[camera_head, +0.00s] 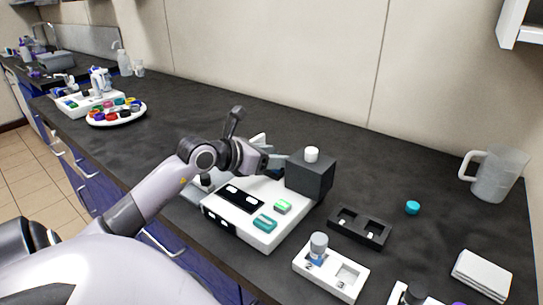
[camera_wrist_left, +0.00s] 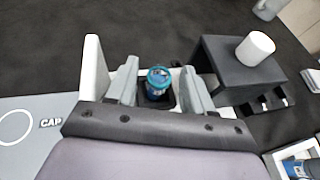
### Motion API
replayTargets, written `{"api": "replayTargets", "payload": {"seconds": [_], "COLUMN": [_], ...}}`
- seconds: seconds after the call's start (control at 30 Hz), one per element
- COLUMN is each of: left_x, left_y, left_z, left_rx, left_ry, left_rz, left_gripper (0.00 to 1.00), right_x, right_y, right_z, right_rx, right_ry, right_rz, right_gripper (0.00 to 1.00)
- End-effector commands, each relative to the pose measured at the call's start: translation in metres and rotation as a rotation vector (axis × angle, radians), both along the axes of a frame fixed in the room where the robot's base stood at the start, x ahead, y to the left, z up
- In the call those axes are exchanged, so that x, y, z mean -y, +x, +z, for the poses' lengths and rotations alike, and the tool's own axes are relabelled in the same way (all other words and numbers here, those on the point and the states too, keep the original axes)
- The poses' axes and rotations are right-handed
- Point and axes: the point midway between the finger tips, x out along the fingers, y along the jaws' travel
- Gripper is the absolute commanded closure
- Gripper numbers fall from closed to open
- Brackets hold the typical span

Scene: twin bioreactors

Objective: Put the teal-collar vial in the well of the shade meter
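The teal-collar vial (camera_wrist_left: 158,80) stands in a dark square well in the left wrist view, its top showing between my left fingers. My left gripper (camera_wrist_left: 160,88) is open around it, with a gap on each side. In the head view, my left gripper (camera_head: 268,160) is over the far part of the white shade meter (camera_head: 272,238), beside a black block, and the vial there is hidden. The meter carries a black panel and green and teal parts on top. How deep the vial sits I cannot tell. My right gripper is not in view.
A black block (camera_head: 311,178) with a white knob stands close right of my left gripper. A black two-hole holder (camera_head: 359,228), a white rack (camera_head: 345,290) with a blue-bottomed vial, a teal cap (camera_head: 412,207) and a jug (camera_head: 495,175) lie further right.

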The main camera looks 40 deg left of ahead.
Motion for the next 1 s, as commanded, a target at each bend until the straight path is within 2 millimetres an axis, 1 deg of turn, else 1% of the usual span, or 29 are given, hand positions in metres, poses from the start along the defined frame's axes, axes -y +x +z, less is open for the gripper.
{"api": "replayTargets", "payload": {"seconds": [0.17, 0.27, 0.37, 1.0], "left_x": [0.000, 0.000, -0.001, -0.013], "left_y": [0.000, 0.000, -0.008, -0.090], "left_z": [0.001, 0.005, 0.004, 0.039], "left_rx": [0.000, 0.000, -0.001, -0.001], "left_ry": [0.000, 0.000, 0.000, 0.001], "left_rz": [0.000, 0.000, 0.000, 0.000], "left_gripper": [0.48, 0.48, 0.48, 0.48], "right_x": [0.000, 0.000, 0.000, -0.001], "right_y": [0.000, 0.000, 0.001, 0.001], "right_z": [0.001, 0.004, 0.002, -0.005], "right_rx": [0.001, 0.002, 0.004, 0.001], "right_ry": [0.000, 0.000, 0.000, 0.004], "right_rz": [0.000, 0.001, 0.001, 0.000], "right_gripper": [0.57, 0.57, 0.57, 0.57]}}
